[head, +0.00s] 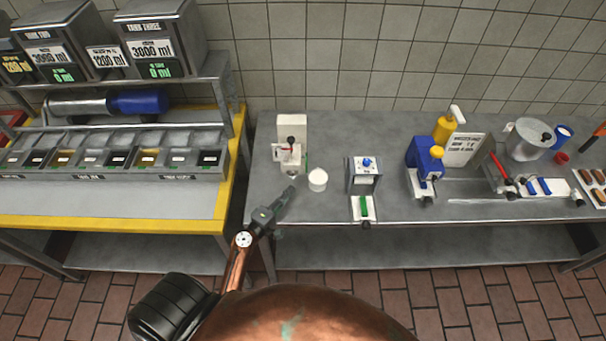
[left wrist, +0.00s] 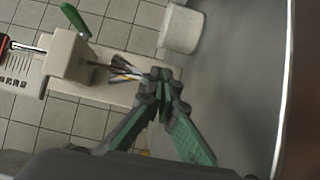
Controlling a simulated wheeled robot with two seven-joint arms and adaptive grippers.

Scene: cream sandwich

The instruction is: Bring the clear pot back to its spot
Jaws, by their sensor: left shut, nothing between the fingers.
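A small whitish pot (head: 317,180) stands upright on the grey table, just right of the white mixer stand. It also shows at the top of the left wrist view (left wrist: 181,30); I cannot tell whether its walls are clear. The white mixer stand (head: 291,128) has a whisk (left wrist: 124,72) and a green lever (left wrist: 75,20). My left gripper (head: 290,191) is shut and empty, in front of the mixer and left of the pot, apart from the pot. Its fingertips (left wrist: 161,82) meet in the left wrist view. My right gripper is not in view.
Right of the pot are a small press (head: 363,174), a blue dispenser (head: 425,155) and a large grey pot (head: 530,139). A yellow-edged bench (head: 110,221) with bins stands at left. The table (head: 300,215) is clear along its front left edge.

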